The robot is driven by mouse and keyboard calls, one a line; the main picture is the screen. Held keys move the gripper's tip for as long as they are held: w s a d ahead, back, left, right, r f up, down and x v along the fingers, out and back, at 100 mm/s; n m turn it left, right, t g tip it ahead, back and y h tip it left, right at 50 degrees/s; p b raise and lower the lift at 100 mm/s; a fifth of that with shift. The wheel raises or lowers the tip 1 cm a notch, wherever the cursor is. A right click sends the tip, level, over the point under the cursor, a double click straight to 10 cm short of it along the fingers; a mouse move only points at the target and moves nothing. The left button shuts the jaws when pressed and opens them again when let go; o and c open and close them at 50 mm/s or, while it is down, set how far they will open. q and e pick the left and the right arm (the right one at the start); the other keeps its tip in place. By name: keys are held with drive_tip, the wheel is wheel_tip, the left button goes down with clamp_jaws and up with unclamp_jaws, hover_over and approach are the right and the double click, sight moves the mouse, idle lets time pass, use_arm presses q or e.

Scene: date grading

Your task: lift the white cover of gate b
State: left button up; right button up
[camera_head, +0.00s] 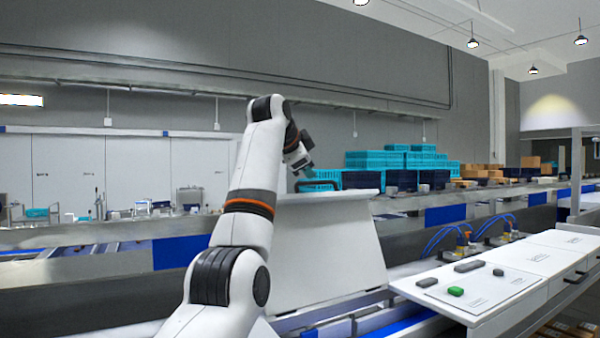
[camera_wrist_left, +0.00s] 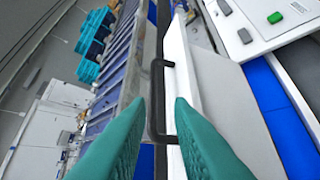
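The white cover (camera_head: 325,255) stands in the middle of the head view, a large panel with a sloping face and a flat top edge. A black bar handle (camera_head: 322,184) sits at its top. In the left wrist view the handle (camera_wrist_left: 153,105) is a black bracket along the edge of the white cover (camera_wrist_left: 222,95). My left gripper (camera_head: 301,168) is at the handle, coming from above. Its teal fingers (camera_wrist_left: 160,103) are open, one on each side of the handle in the picture, with gaps visible. Whether either finger touches it cannot be told. My right gripper is not in view.
A white panel (camera_head: 535,262) with grey pads and a green button (camera_head: 455,291) stands at the right. Teal crates (camera_head: 385,160) are stacked behind the conveyor. Blue tubes (camera_head: 440,238) rise beside the panel. A steel conveyor rail (camera_head: 80,293) runs along the left.

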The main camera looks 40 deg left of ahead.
use_arm(q)
drive_tip(key=shift+b+v, duration=0.4)
drive_tip(key=shift+v, duration=1.65)
drive_tip(key=shift+f, duration=0.1)
